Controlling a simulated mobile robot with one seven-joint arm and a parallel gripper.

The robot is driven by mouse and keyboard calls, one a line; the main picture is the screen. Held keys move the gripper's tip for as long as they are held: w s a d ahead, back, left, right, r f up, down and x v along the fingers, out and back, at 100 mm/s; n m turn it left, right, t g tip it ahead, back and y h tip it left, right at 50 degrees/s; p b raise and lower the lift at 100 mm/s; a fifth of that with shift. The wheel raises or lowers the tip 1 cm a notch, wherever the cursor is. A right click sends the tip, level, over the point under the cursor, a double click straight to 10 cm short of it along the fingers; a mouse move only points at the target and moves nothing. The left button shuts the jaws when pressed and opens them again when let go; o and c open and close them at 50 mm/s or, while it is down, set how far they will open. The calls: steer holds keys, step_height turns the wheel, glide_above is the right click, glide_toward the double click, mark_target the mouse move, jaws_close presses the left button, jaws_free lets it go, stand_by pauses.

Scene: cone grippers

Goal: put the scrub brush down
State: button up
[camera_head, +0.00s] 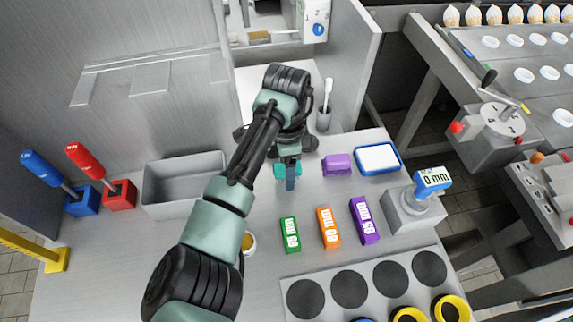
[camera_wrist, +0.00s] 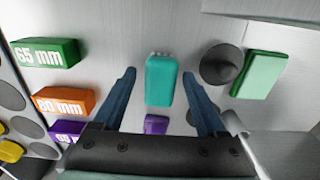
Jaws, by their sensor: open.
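A teal block with small pale bumps along one end, which looks like the scrub brush (camera_wrist: 161,80), lies between my fingers in the wrist view. My gripper (camera_wrist: 160,92) is open, with a blue finger on each side and a visible gap to the brush on both sides. In the head view, my gripper (camera_head: 290,182) is low over the grey counter, and teal parts of the brush (camera_head: 280,172) show beside the fingers. The brush appears to rest on the counter, though its underside is hidden.
A purple object (camera_head: 338,165) and a blue-rimmed white tray (camera_head: 377,158) are to the right. Green (camera_head: 290,235), orange (camera_head: 328,228) and purple (camera_head: 364,220) labelled blocks stand in front. A green block (camera_wrist: 263,74) and dark round item (camera_wrist: 221,65) are close by. A grey bin (camera_head: 182,182) is left.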

step_height(320, 180, up, 8)
steer(key=shift+f, duration=0.15)
stand_by(0.3)
